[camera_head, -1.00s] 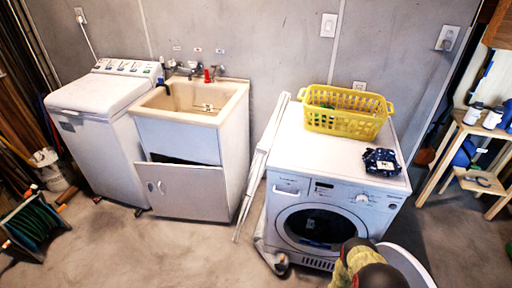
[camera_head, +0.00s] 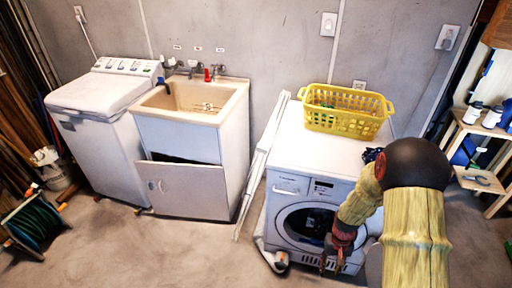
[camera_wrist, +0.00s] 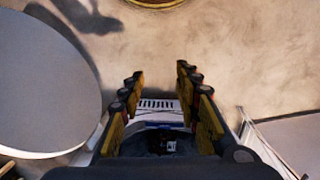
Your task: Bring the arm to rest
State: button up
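My arm reaches up from the lower right of the head view, in front of the white front-loading washing machine (camera_head: 290,188). My gripper (camera_head: 332,268) hangs low before the washer's round door. In the wrist view my gripper (camera_wrist: 162,95) has its two fingers well apart, with nothing held between them. The washer's lower front shows beyond the fingers.
A yellow basket (camera_head: 345,122) stands on the washer. Left are a sink cabinet (camera_head: 185,135) with its door ajar and a top-loading washer (camera_head: 98,95). A wooden shelf (camera_head: 470,130) stands right. The floor (camera_head: 150,250) at front left is clear.

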jog(key=s+a+r+t, duration=0.2)
jog(key=s+r, duration=0.3)
jog(key=r, duration=0.9)
jog(key=s+a+r+n+t+p, duration=0.1)
jog(key=s+a+r, duration=0.3)
jog(key=r, duration=1.1)
jog(key=s+a+r+n+t, duration=0.1)
jog(key=s+a+r+t, duration=0.2)
jog(key=s+r, duration=0.4)
notch_tip(320, 180, up, 8)
jog(key=shift+s+f+t, duration=0.1)
jog(key=shift+s+t, duration=0.05)
jog(key=shift+t, duration=0.45)
jog(key=shift+d, duration=0.1)
